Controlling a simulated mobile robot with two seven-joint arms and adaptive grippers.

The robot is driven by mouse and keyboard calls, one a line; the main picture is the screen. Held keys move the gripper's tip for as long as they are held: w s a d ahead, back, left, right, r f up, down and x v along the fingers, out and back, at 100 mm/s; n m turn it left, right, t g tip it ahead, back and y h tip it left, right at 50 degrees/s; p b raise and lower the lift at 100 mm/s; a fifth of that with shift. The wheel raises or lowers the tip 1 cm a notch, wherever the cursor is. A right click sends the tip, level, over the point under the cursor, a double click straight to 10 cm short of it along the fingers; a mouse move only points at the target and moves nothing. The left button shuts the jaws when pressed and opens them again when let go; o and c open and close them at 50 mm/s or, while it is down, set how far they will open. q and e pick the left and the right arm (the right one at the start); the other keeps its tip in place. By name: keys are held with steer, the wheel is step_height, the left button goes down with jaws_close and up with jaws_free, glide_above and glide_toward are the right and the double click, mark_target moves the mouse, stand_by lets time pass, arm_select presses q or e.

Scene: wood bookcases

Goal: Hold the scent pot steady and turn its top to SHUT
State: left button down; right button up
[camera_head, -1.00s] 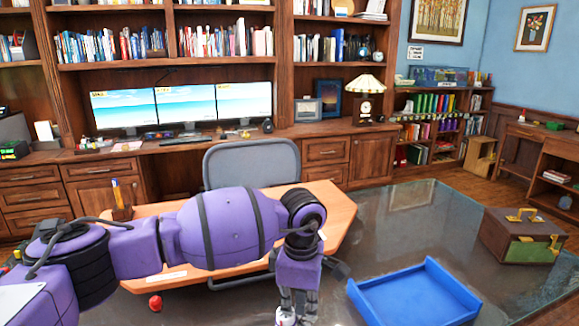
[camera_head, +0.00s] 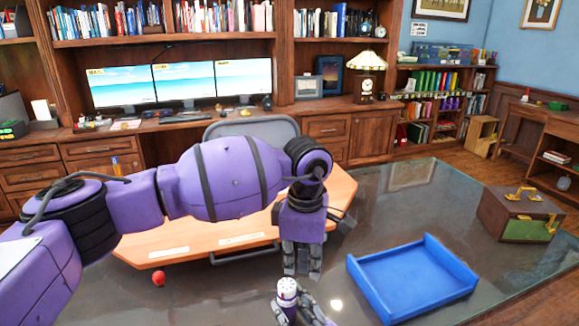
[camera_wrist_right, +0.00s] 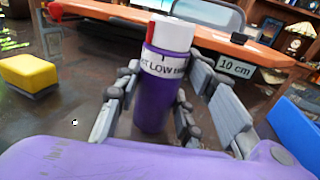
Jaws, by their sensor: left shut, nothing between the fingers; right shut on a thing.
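The scent pot (camera_wrist_right: 153,95) is a purple cylinder with a white top (camera_wrist_right: 172,33) and a pale band lettered "LOW", with other letters cut off at the sides. A red mark shows on the left of the top, above the left part of the band. My right gripper (camera_wrist_right: 152,112) is shut around the purple body and holds the pot upright. In the head view the pot's white top (camera_head: 287,287) shows at the bottom edge. My left gripper (camera_head: 302,272) is shut and empty, pointing down just behind and above the top, apparently apart from it.
A blue tray (camera_head: 412,280) lies to the right on the glass table. A box with brass fittings (camera_head: 520,215) stands farther right. A small red object (camera_head: 158,278) lies to the left. In the wrist view a yellow block (camera_wrist_right: 28,74) and a "10 cm" label (camera_wrist_right: 235,68) show.

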steer(key=shift+s+f, duration=0.1)
steer(key=shift+f, duration=0.15)
steer(key=o, duration=1.4)
steer(key=shift+r, duration=0.15)
